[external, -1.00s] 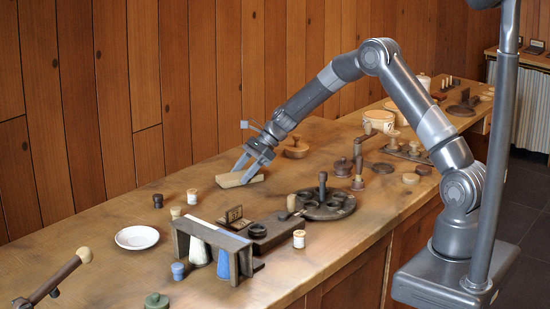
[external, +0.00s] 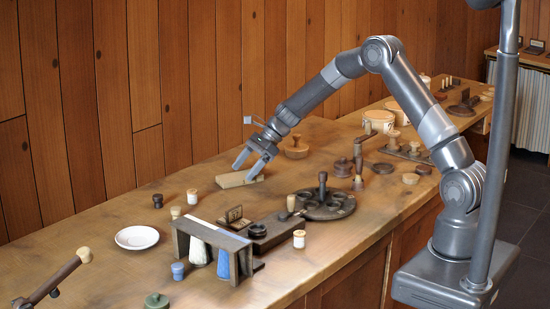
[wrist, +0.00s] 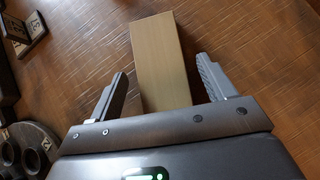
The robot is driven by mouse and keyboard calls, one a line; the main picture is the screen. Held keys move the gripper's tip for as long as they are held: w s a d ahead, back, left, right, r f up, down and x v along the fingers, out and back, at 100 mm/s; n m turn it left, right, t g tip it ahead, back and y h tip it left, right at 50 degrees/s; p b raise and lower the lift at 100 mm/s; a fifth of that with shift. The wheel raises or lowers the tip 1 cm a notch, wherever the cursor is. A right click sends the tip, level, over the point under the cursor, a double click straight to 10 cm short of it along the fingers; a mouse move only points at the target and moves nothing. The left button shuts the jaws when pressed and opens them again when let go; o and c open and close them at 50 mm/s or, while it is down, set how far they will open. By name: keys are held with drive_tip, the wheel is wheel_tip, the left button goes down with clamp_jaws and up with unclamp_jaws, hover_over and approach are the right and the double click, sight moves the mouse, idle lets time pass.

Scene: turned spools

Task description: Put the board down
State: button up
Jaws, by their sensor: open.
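The board (external: 239,179) is a small light-brown wooden block lying flat on the wooden table (external: 120,210), toward its far side. In the wrist view my gripper (wrist: 164,84) has one finger on each side of the board, with a visible gap on both sides.
A white dish (external: 137,238) and small spools stand left of the board. A dark round tray with cups (external: 322,206) and a dark rack (external: 212,240) with hanging blue and white pieces are nearer the front. A wooden knob (external: 297,152) stands behind right.

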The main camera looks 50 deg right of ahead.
drive_tip(key=v, duration=1)
drive_tip(key=s+a+r+n+h, duration=0.1)
drive_tip(key=s+r+n+h, duration=0.1)
drive_tip(key=s+r+n, duration=0.55)
drive_tip(key=s+d+r+n+t+h, duration=0.1)
drive_tip(key=s+r+n+h, duration=0.2)
drive_tip(key=s, duration=1.4)
drive_tip(key=s+d+r+n+t+h, duration=0.1)
drive_tip(key=s+d+r+n+h, duration=0.1)
drive_tip(key=s+n, duration=1)
drive_tip(key=s+r+h, duration=0.1)
drive_tip(key=s+r, duration=0.1)
drive_tip(key=s, duration=0.3)
drive_tip(key=shift+d, duration=0.25)
